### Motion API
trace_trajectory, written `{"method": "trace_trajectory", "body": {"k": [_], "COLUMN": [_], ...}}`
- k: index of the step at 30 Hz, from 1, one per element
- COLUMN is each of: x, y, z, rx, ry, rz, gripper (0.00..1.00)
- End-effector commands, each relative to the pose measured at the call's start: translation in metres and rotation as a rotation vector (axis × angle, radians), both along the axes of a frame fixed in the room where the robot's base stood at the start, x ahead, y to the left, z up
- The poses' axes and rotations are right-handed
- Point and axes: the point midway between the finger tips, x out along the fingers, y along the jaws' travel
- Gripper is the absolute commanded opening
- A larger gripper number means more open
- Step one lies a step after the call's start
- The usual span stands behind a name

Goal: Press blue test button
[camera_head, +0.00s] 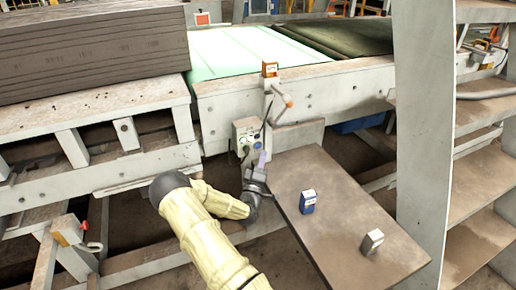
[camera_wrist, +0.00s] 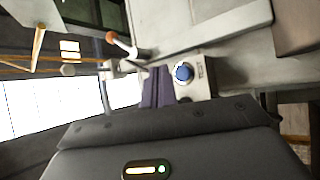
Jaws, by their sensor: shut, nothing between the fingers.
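The blue button (camera_wrist: 183,72) is round with a pale ring and sits on a light grey control box (camera_wrist: 202,78). In the head view the control box (camera_head: 243,130) is mounted on the machine frame, left of the brown table. My gripper (camera_head: 263,157) is in front of the box, close to the button. In the wrist view my gripper's dark purple fingers (camera_wrist: 157,74) are shut and empty, just left of the button. I cannot tell whether they touch the box.
A lever with an orange-tipped handle (camera_wrist: 118,40) stands beside the box, also seen in the head view (camera_head: 280,98). A brown table (camera_head: 335,225) holds a blue carton (camera_head: 308,201) and a grey-white carton (camera_head: 372,241).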

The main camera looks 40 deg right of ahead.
Motion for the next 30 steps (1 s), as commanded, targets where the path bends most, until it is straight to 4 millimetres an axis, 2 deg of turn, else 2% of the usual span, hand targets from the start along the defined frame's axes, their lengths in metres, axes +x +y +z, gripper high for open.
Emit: {"method": "trace_trajectory", "body": {"k": [3, 9, 30], "x": [0.012, 0.021, 0.021], "y": [-0.003, -0.005, -0.005], "z": [-0.003, -0.001, 0.000], "rx": [0.000, -0.001, -0.001], "ry": [-0.003, 0.001, 0.001], "rz": [0.000, 0.000, 0.000], "gripper": [0.00, 0.00, 0.00]}}
